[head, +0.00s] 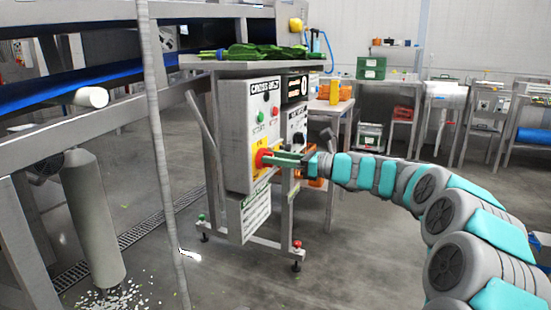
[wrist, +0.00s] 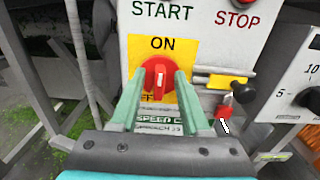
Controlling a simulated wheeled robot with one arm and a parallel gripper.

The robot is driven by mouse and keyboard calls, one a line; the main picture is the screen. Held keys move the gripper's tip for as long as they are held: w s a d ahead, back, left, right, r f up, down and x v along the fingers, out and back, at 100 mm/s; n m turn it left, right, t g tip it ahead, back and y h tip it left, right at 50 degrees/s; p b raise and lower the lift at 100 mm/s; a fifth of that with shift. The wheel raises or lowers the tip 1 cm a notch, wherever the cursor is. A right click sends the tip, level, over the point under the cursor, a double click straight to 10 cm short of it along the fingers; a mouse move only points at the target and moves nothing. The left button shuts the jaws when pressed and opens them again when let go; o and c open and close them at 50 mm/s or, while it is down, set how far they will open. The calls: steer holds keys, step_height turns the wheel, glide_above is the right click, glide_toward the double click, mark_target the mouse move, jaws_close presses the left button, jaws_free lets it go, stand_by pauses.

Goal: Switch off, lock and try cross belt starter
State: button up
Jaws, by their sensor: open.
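The cross belt starter (head: 236,130) is a pale grey box labelled CROSS BELT on a metal stand. Its red rotary handle (wrist: 157,78) sits on a yellow plate (wrist: 185,48) with ON above it; the handle looks upright, towards ON. The lower lettering is partly covered. My gripper (head: 284,159) reaches the box front from the right. In the wrist view its green fingers stand open on either side of the handle; I cannot tell if they touch it. A red item like a padlock (wrist: 234,104) with a white tag (wrist: 225,127) hangs right of the handle, below a yellow bar (wrist: 220,82).
A green START button (head: 260,116) and a red STOP button (head: 275,112) sit above the handle. A dial box (wrist: 300,92) stands close on the right. Greens lie on the table (head: 225,65) above. A grey post (head: 155,110) stands left; the floor in front is open.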

steer(key=shift+a, duration=0.1)
jaws_close()
stand_by(0.3)
